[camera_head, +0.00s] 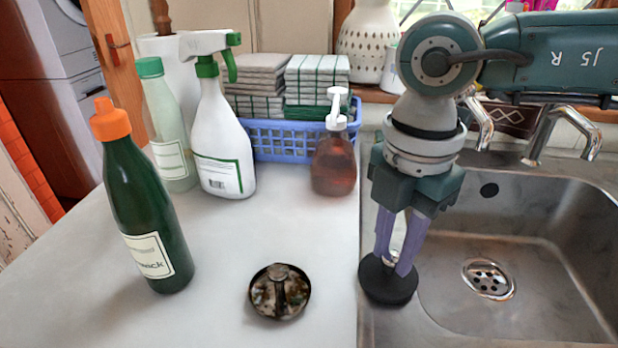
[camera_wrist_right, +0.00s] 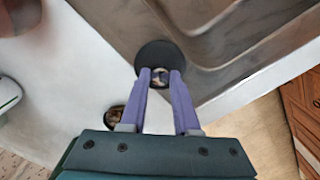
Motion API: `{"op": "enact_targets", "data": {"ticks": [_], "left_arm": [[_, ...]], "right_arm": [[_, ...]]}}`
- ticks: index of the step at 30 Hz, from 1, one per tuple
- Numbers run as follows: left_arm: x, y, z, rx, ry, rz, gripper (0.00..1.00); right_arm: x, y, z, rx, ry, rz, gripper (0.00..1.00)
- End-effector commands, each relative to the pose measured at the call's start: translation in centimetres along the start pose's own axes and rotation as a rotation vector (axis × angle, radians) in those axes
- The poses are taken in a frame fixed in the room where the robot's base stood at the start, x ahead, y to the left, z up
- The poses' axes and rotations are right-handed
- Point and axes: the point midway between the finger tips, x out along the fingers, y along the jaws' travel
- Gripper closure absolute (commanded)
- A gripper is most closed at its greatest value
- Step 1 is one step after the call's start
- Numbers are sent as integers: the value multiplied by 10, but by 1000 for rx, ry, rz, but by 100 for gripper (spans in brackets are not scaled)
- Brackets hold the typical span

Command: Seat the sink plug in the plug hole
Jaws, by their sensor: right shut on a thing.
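The sink plug (camera_head: 388,282) is a black disc with a small knob on top. My right gripper (camera_head: 398,262) points down and is shut on the plug's knob, at the left edge of the sink. In the right wrist view the plug (camera_wrist_right: 158,55) shows beyond the fingertips of my right gripper (camera_wrist_right: 160,76). The plug hole (camera_head: 488,279) is a round metal strainer in the sink floor, to the right of the plug, and it is uncovered. I cannot tell how high the plug is above the sink edge. My left gripper is not in view.
The steel sink (camera_head: 540,225) has taps (camera_head: 560,130) behind it. On the white counter (camera_head: 220,320) are a round metal dish (camera_head: 280,291), a green bottle (camera_head: 142,200), a spray bottle (camera_head: 222,140), a soap dispenser (camera_head: 334,160) and a blue basket (camera_head: 282,142) of cloths.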

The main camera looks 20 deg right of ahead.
Motion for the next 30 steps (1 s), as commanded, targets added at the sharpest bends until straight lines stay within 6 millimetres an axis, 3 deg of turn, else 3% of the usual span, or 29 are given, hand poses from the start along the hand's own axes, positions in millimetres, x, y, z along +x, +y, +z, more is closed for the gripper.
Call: {"op": "enact_targets", "data": {"ticks": [2,20,26,30], "left_arm": [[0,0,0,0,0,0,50],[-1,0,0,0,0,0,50],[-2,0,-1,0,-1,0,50],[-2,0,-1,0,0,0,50]], "right_arm": [[0,0,0,0,0,0,100],[-7,1,0,1,0,2,100],[-36,1,0,-1,0,6,100],[-75,2,0,-1,0,9,100]]}}
